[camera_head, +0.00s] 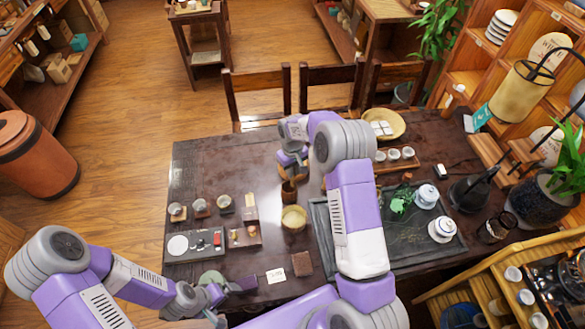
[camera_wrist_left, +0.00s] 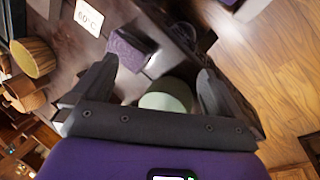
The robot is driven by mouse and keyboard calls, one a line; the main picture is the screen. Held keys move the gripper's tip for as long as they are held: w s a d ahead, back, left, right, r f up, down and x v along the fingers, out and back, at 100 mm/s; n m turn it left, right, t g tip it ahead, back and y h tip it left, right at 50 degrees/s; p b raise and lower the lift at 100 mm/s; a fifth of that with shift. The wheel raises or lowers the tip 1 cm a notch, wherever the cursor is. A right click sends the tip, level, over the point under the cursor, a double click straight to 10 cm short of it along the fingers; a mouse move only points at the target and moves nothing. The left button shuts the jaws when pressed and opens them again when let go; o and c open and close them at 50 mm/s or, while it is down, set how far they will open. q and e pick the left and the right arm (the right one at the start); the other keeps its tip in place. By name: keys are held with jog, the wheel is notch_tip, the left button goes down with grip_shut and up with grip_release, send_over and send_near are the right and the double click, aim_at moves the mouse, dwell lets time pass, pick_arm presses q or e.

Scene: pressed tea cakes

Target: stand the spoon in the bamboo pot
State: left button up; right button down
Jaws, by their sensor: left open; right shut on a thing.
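The bamboo pot (camera_head: 289,192) is a small dark brown cup standing on the table left of the black tray. My right gripper (camera_head: 291,164) points down just above the pot and is shut on a thin thing, which looks like the spoon. The spoon is mostly hidden by the gripper; I cannot tell how far it reaches into the pot. My left gripper (camera_head: 222,292) is open and empty at the table's front edge. In the left wrist view its fingers (camera_wrist_left: 157,72) are spread near a pale green round thing (camera_wrist_left: 165,98) and a purple block (camera_wrist_left: 128,50).
A tan bowl (camera_head: 294,218) stands in front of the pot. A black tray (camera_head: 410,262) with white lidded cups lies right, partly behind my right arm. Small cups and a grey board (camera_head: 184,257) are left. A white card (camera_head: 276,275) lies in front. The table's far left is clear.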

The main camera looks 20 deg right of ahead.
aim_at(292, 181)
pick_arm(q)
jog(key=shift+f+b, duration=2.1)
jog(key=shift+f, duration=0.2)
pick_arm(e)
jog(key=shift+f, duration=3)
jog(key=c, duration=1.1)
grip_release()
jog(key=shift+r, duration=0.1)
notch_tip(292, 181, up, 8)
jog(key=shift+f, duration=0.25)
pick_arm(q)
jog(key=shift+r, duration=0.15)
